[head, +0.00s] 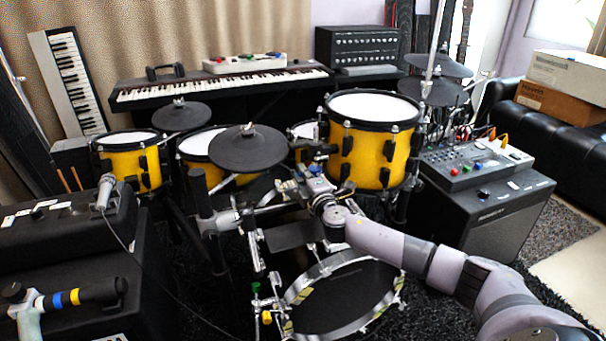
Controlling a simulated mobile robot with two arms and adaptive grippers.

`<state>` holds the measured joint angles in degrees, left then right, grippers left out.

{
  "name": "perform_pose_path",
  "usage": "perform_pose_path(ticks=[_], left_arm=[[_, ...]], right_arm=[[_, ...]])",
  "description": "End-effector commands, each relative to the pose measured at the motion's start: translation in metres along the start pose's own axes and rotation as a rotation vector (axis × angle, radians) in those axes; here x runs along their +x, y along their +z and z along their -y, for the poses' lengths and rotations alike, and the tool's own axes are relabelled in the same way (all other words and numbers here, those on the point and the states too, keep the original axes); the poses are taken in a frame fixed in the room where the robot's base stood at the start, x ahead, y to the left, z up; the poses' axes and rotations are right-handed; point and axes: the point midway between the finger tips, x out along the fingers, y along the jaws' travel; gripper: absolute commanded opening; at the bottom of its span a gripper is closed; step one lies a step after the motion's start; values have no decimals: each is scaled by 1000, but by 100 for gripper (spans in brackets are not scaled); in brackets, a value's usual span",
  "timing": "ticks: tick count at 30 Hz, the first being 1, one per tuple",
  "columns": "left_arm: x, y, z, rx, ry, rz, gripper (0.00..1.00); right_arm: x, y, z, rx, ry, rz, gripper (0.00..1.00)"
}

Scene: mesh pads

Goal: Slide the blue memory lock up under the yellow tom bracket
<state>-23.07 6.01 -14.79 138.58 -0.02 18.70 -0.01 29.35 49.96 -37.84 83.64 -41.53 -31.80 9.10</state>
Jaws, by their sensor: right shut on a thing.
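My right gripper (298,182) reaches in from the lower right to the drum rack and is shut at the post near the middle of the kit. A small bluish part shows at its fingertips. It looks like the blue memory lock, but it is small and mostly covered by the fingers. I cannot make out the yellow tom bracket there; yellow tom shells stand around, the largest tom (362,148) just right of and above the gripper.
A black cymbal pad (247,150) is close left of the gripper. A mixer (475,162) on a black amplifier stands right. A tube with blue and yellow bands (75,297) lies lower left, near a microphone (104,190).

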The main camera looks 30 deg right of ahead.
Motion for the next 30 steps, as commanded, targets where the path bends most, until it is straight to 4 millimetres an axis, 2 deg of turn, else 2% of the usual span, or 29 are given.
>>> perform_pose_path(ticks=[9,16,21,25,30], left_arm=[[2,3,0,0,-1,24,40],[-4,45,6,10,-12,260,40],[-16,76,10,17,-21,445,40],[-27,93,14,21,-27,554,40],[-35,103,15,23,-30,619,40]], right_arm=[[0,0,-4,-1,3,1,0],[0,0,-17,0,3,1,0],[0,0,-25,-1,2,1,0],[0,1,-30,-1,3,1,0],[0,1,-32,-2,4,2,0]])
